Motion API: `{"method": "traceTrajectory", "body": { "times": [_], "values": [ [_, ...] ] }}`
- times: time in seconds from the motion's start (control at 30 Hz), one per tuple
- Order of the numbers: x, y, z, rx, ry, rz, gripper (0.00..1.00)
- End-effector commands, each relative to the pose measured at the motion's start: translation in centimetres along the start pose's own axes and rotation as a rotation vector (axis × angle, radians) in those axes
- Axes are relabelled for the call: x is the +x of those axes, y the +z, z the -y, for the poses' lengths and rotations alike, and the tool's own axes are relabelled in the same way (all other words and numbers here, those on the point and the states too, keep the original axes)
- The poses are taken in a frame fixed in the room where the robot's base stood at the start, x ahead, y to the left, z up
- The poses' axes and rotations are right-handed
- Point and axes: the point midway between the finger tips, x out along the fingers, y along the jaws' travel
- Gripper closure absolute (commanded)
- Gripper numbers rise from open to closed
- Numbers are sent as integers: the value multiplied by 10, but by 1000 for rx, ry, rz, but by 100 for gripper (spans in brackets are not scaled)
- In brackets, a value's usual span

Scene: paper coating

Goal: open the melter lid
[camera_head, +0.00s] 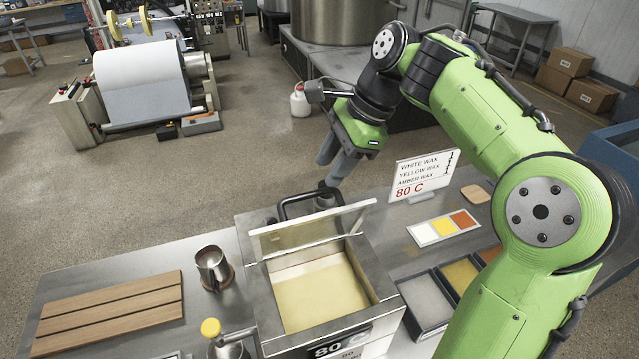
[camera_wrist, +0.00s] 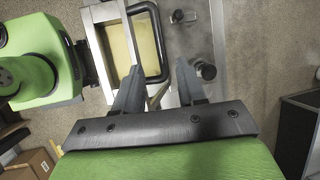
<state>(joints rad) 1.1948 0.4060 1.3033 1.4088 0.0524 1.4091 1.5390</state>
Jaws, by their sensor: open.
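The melter (camera_head: 380,275) is a steel box on the bench, with pale yellow wax (camera_head: 318,292) inside. Its lid (camera_head: 312,228) stands raised and tilted at the back edge, so the opening shows. A black loop handle (camera_head: 283,208) sticks out behind the lid. My gripper (camera_head: 329,172) is open above and behind the lid, close to the handle's right end. In the wrist view the handle (camera_wrist: 164,50) lies near my open fingertips (camera_wrist: 160,66). I cannot tell whether they touch it. The fingers hold nothing.
A steel cup (camera_head: 211,266), a slatted wooden board (camera_head: 112,307) and a yellow-capped item (camera_head: 211,328) are left of the melter. On the right are a wax sign (camera_head: 422,176), a colour card (camera_head: 443,228) and wax trays (camera_head: 428,302). My arm spans the right side.

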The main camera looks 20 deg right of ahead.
Motion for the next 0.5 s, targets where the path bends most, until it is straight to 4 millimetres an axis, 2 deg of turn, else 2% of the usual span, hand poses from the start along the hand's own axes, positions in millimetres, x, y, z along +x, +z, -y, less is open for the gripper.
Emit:
{"method": "traceTrajectory", "body": {
  "times": [0.1, 0.2, 0.33, 0.5],
  "values": [
    [29, 1, -1, -3, 5, 0, 60],
    [45, 2, 0, -3, 3, 1, 60],
    [56, 1, 0, -2, 1, 0, 60],
    [58, 1, 0, -2, -1, -1, 60]
  ]
}}
